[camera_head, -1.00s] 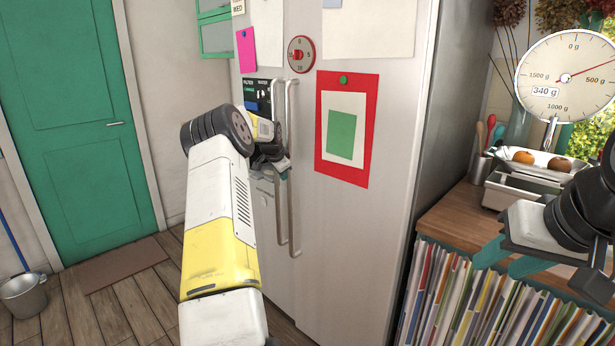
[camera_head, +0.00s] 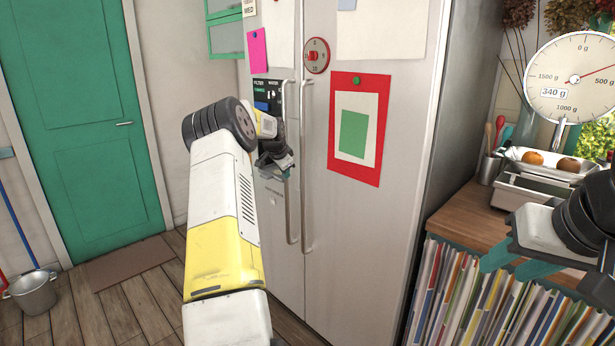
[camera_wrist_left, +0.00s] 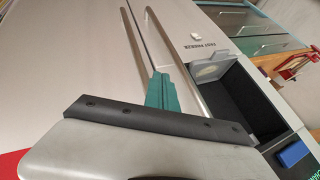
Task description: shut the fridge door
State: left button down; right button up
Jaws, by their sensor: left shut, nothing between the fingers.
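The grey two-door fridge (camera_head: 400,215) stands ahead of me. Its doors look flush or nearly so along the middle seam; I cannot tell whether a small gap is left. Two long vertical handles, the left one (camera_head: 289,205) and the right one (camera_head: 306,205), flank the seam. My left gripper (camera_head: 287,172) is shut and empty, in front of the left door at its handle. In the left wrist view its teal fingers (camera_wrist_left: 162,92) point at the door front between the two handles; contact is unclear. My right gripper (camera_head: 505,268) is open and empty at the right, away from the fridge.
A wooden counter (camera_head: 460,216) with a scale (camera_head: 572,80) and a file shelf below stands right of the fridge. A green door (camera_head: 75,130), a mat (camera_head: 130,263) and a bucket (camera_head: 35,292) are at the left. The wooden floor between is clear.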

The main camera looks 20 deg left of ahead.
pick_arm(q)
jog(key=s+a+r, duration=0.3)
jog(key=a+r, duration=0.1)
jog(key=r, duration=0.2)
jog(key=shift+r, duration=0.3)
jog(key=s+d+r+n, duration=0.1)
jog(key=s+d+r, duration=0.3)
jog(key=s+d, duration=0.3)
jog(key=s+d+r+h, duration=0.1)
jog(key=s+d+r, duration=0.45)
jog(key=d, duration=0.35)
jog(key=s+d+r+n, duration=0.1)
jog(key=s+d+r, duration=0.2)
jog(key=s+d, duration=0.4)
jog(key=s+d+f+n, duration=0.1)
jog(key=s+d+f, duration=0.1)
jog(key=s, duration=0.7)
jog(key=s+d+f+n+h, duration=0.1)
jog(key=s+d+f+n, duration=0.1)
jog(key=s+d, duration=0.3)
jog(key=s+d+f+n+g+h, duration=0.1)
jog(key=s+d+f, duration=0.1)
jog(key=s, duration=1.1)
jog(key=shift+s+d+f+n, duration=0.2)
jog(key=shift+d+f+n, duration=0.1)
jog(key=shift+d, duration=0.4)
